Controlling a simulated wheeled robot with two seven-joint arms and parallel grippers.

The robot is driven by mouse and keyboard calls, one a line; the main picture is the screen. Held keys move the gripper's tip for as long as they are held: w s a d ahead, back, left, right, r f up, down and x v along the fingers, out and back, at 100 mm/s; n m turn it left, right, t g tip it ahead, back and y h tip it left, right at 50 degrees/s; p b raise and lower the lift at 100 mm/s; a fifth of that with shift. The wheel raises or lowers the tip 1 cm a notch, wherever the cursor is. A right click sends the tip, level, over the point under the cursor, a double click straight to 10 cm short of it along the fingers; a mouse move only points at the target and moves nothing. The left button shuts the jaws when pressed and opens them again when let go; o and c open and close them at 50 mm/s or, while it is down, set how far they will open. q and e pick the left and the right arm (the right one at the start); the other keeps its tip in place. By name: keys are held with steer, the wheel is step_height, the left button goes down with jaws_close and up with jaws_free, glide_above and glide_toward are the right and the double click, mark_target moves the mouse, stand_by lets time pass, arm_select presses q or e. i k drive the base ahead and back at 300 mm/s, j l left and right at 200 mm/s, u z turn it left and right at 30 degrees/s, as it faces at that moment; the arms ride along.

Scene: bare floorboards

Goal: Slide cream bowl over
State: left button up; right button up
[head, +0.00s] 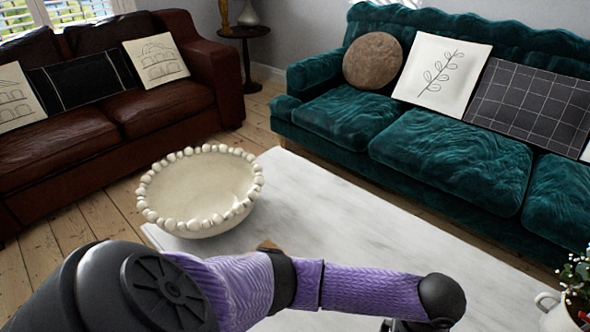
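The cream bowl (205,188) is wide and shallow, with a row of round beads along its rim. It sits upright and looks empty on the far left end of the white marble-look table (350,228). Its left rim hides part of the table's edge. My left arm, with a purple sleeve and black joints, crosses the bottom of the head view in front of the bowl, apart from it in the picture. My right gripper is not in view.
A white pot with a leafy plant (574,290) stands at the lower right. A teal sofa (450,160) stands behind the table, and a brown leather sofa (110,120) at the left.

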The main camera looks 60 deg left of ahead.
mark_target(208, 193)
steer(key=u, duration=2.4)
